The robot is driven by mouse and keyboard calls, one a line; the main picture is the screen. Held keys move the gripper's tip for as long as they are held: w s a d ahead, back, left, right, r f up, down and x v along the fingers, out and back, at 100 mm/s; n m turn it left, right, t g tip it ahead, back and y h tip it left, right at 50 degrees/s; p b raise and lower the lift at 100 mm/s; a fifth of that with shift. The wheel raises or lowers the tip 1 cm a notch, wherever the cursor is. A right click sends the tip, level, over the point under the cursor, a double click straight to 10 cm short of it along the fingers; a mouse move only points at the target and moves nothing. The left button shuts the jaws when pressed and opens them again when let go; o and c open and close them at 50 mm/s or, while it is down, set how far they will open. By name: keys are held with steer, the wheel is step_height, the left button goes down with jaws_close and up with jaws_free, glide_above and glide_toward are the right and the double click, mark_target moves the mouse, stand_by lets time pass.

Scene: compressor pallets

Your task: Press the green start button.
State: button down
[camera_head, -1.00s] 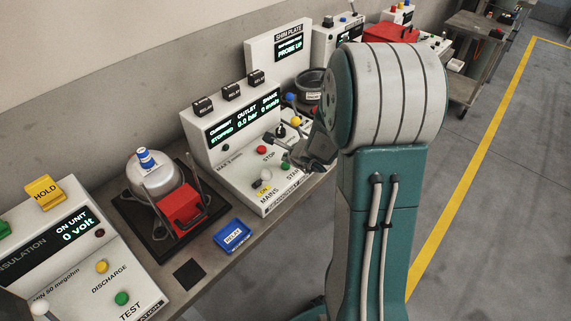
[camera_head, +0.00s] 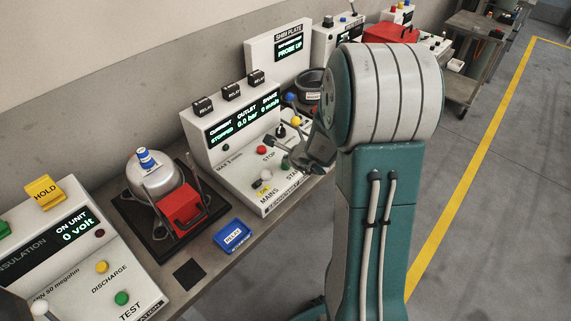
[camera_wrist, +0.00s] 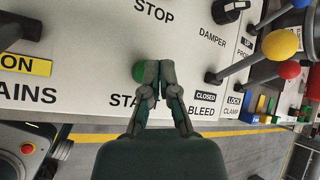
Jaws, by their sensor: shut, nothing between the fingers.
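The green start button (camera_wrist: 138,72) is on the white compressor panel, above the partly covered START label in the wrist view. My gripper (camera_wrist: 153,68) is shut and empty, its fingertips over the button's right side and hiding part of it. I cannot tell whether the tips touch the button. In the head view my gripper (camera_head: 297,160) is low over the right part of the compressor console (camera_head: 232,170). The console display (camera_head: 240,118) reads STOPPED and 0.0 bar.
A red stop button (camera_head: 262,150) sits behind. Damper, bleed and clamp controls lie right of the fingers in the wrist view, with a yellow-knobbed lever (camera_wrist: 280,44) close by. A blue relay tray (camera_head: 232,236) and a tester with another green button (camera_head: 122,298) stand left.

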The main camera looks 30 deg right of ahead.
steer(key=shift+f, duration=0.55)
stand_by(0.6)
steer(key=shift+r, duration=0.95)
steer(key=shift+r, duration=2.55)
